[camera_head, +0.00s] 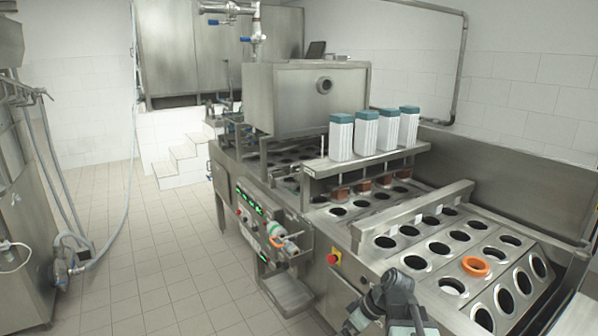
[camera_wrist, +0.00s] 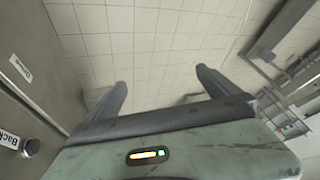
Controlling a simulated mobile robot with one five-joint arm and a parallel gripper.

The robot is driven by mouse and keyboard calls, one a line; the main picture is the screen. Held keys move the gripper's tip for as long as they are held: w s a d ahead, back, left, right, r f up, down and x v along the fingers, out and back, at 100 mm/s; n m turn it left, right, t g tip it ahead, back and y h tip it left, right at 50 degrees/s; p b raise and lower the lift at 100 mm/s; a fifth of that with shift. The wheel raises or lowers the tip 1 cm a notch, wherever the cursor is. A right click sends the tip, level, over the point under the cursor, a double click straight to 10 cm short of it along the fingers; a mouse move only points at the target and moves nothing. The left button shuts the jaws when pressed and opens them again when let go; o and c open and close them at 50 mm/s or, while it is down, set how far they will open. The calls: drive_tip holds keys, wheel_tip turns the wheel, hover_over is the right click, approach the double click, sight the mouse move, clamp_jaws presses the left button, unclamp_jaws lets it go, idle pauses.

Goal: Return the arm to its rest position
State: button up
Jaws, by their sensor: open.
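My gripper (camera_wrist: 162,80) shows in the wrist view. Its two dark fingers stand apart with nothing between them, and pale floor tiles show beyond the gap. In the head view, part of my arm (camera_head: 396,288) shows at the bottom edge, in front of the machine. It is folded and cut off by the frame, so its full pose cannot be told.
The steel cup filler (camera_head: 345,228) with rows of round holes fills the right side. The tiled floor (camera_head: 150,250) at left is clear.

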drive_tip(key=s+a+f+m+g+h, duration=0.1)
drive_tip(key=s+a+f+m+h, duration=0.1)
drive_tip(key=s+f+h, duration=0.15)
drive_tip(key=s+d+f+m+h, duration=0.1)
drive_tip(key=d+m+h, duration=0.1)
drive_tip(key=d+m, duration=0.4)
drive_tip(key=shift+d+m+h, duration=0.35)
drive_tip(key=shift+d+m, duration=0.05)
drive_tip(key=shift+m, duration=0.7)
